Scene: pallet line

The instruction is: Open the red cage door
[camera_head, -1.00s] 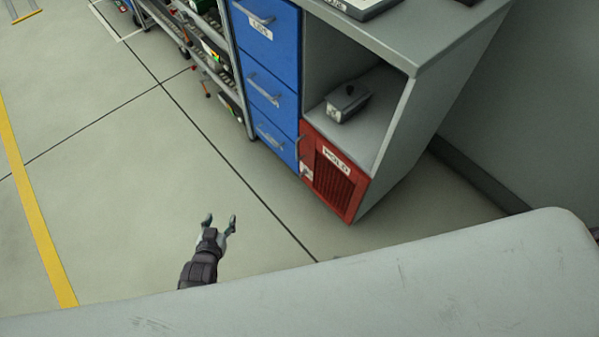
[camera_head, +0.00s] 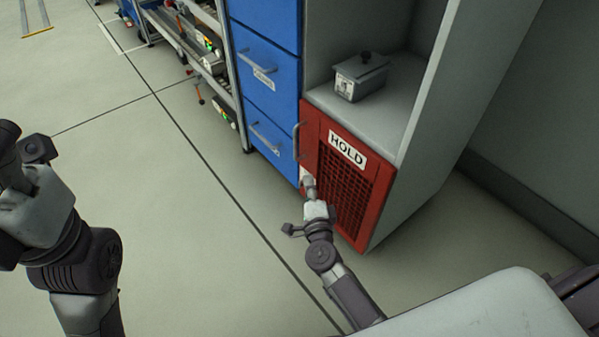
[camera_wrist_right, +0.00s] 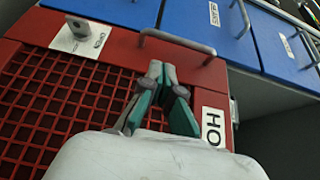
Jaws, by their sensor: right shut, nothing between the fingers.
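The red cage door (camera_head: 345,195) with its mesh panel and HOLD label sits flush in the lower front of the grey cabinet, apparently closed. Its grey bar handle (camera_head: 297,141) is on the left edge, and also shows in the right wrist view (camera_wrist_right: 178,43). My right gripper (camera_head: 308,183) is at the door's left side, below the handle. Its fingers (camera_wrist_right: 160,70) are shut and empty close to the handle; contact cannot be told.
Blue drawers (camera_head: 268,85) with bar handles adjoin the door on the left. A grey lidded box (camera_head: 361,77) stands on the open shelf (camera_head: 397,108) above it. A wheeled rack (camera_head: 205,55) stands farther left. The floor in front is clear. My left arm is at the left edge.

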